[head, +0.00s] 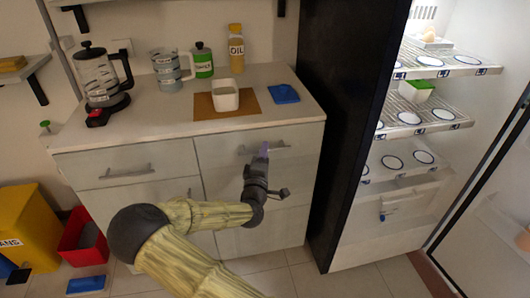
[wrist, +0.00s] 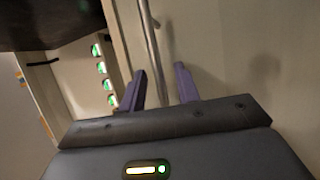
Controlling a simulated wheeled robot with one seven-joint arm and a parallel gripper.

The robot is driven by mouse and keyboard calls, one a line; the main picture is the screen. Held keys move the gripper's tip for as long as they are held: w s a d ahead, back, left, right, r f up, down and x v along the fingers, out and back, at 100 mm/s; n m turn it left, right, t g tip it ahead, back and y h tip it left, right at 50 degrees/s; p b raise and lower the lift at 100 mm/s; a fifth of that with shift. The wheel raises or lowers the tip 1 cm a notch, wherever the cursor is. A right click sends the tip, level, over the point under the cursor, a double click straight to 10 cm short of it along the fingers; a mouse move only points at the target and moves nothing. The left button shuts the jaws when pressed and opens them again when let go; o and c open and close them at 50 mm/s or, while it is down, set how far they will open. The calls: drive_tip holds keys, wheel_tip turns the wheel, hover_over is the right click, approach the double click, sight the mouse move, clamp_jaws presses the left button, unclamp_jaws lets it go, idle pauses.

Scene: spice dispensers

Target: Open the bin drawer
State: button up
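A pale wooden cabinet has an upper right drawer (head: 225,152) with a metal bar handle (head: 282,149). The drawer front looks flush with the cabinet. The frames do not label which drawer is the bin drawer. My gripper (head: 265,148) is at this handle, and its purple fingers partly cover it. In the wrist view, the two purple fingers (wrist: 160,84) are apart. The metal bar (wrist: 151,50) runs lengthwise in the gap between them, nearer the left finger. I cannot tell whether either finger touches it.
The upper left drawer (head: 100,175) is shut. A white container (head: 225,99) and a blue item (head: 284,93) stand on the countertop (head: 180,125). The open fridge (head: 345,130) is close on the right. Yellow (head: 30,225) and red (head: 80,238) bins stand at left.

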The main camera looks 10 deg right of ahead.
drive_tip(key=shift+w+d+r, duration=0.15)
drive_tip(key=shift+w+d, duration=0.15)
drive_tip(key=shift+w, duration=0.35)
clamp_jaws()
drive_tip(key=shift+s, duration=0.15)
